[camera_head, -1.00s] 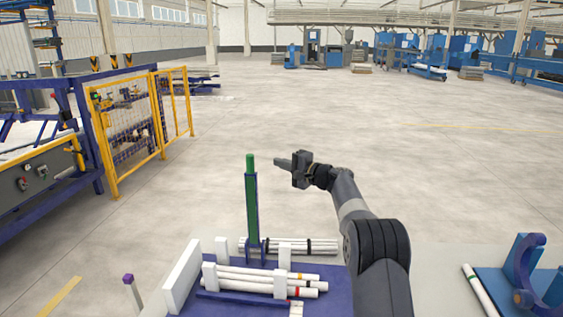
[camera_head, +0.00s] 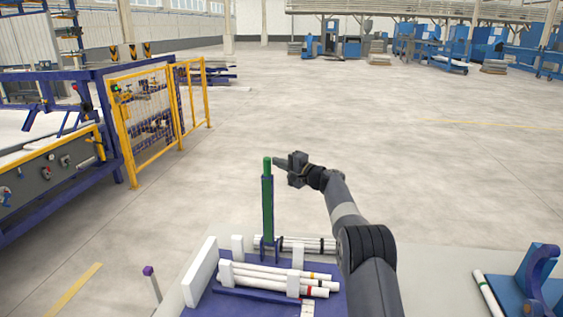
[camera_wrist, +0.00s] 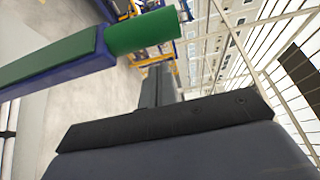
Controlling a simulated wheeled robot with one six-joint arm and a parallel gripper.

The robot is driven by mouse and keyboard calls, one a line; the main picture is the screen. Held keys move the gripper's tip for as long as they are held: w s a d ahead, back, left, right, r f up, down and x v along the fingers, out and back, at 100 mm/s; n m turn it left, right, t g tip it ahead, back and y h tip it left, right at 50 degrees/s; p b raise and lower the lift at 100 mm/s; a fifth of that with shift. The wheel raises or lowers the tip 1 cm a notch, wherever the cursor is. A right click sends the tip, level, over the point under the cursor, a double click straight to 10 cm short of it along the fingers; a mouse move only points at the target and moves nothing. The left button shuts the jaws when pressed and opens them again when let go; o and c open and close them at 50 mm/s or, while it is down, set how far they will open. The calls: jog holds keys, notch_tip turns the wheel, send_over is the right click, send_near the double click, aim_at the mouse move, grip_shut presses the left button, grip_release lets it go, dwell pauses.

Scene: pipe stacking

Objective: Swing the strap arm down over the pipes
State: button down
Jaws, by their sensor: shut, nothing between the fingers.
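The strap arm (camera_head: 268,212) stands upright on the blue base, with a green face and a green round grip (camera_head: 267,164) at its top. Several white pipes (camera_head: 268,279) with coloured bands lie in the rack in front of its foot. My gripper (camera_head: 279,163) is shut and empty, just right of the grip, its tip at about grip height. In the wrist view the strap arm (camera_wrist: 52,66) and its grip (camera_wrist: 147,30) cross the upper left, beside my dark fingers (camera_wrist: 158,88). I cannot tell whether they touch.
White upright posts (camera_head: 202,272) flank the pipes. More white pipes (camera_head: 300,243) lie behind the strap arm's foot. A blue curved fixture (camera_head: 535,280) stands at the right. A purple-topped post (camera_head: 149,272) is at the left. The floor beyond is open.

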jog(key=shift+s+a, duration=0.2)
jog(key=shift+s, duration=0.35)
jog(key=shift+s+a, duration=0.2)
jog(key=shift+s, duration=0.35)
jog(key=shift+s+f+b, duration=0.15)
jog(key=shift+b, duration=0.15)
